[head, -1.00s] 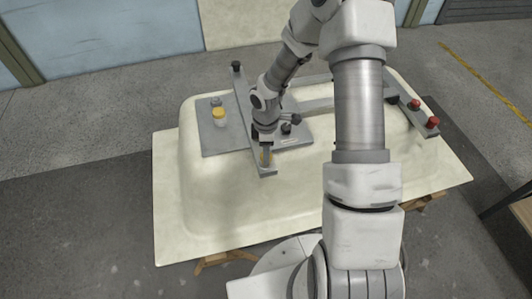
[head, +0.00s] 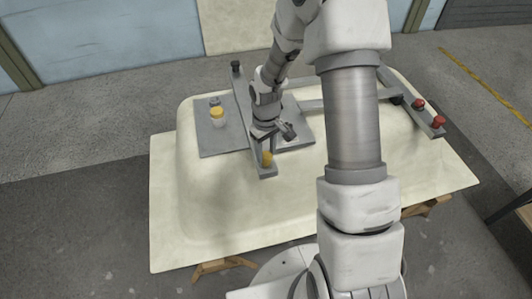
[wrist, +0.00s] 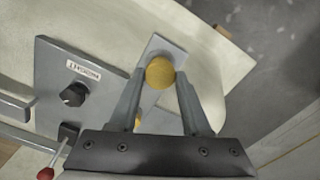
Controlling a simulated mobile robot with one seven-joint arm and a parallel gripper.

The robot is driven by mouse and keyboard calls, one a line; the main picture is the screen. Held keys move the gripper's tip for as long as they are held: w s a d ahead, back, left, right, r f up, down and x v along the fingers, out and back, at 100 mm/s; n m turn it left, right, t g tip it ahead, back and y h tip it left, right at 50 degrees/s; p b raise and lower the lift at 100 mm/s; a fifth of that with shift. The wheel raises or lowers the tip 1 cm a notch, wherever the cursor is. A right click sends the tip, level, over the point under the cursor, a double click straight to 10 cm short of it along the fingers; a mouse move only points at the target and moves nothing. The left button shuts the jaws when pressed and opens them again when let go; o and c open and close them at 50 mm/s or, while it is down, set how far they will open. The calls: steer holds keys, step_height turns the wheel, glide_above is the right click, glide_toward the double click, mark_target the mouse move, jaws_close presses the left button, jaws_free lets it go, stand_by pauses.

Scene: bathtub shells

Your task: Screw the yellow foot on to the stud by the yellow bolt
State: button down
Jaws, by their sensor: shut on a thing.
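The yellow foot (head: 267,158) stands at the near end of a grey bar (head: 268,172) on the upturned tub shell. In the wrist view the round top of the yellow foot (wrist: 160,72) sits between the two fingertips. My gripper (wrist: 161,76) is shut on it, also seen from the side in the head view (head: 267,152). The stud under the foot is hidden. A small yellow patch (wrist: 138,122) shows beside the left finger; I cannot tell whether it is the yellow bolt.
A black foot (head: 236,67) tops the bar's far end. Red feet (head: 438,121) stand at the right. The shell's front is clear.

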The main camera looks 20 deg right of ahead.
steer(key=shift+c, duration=1.4)
jaws_free()
steer(key=shift+c, duration=0.3)
steer(key=shift+c, duration=0.5)
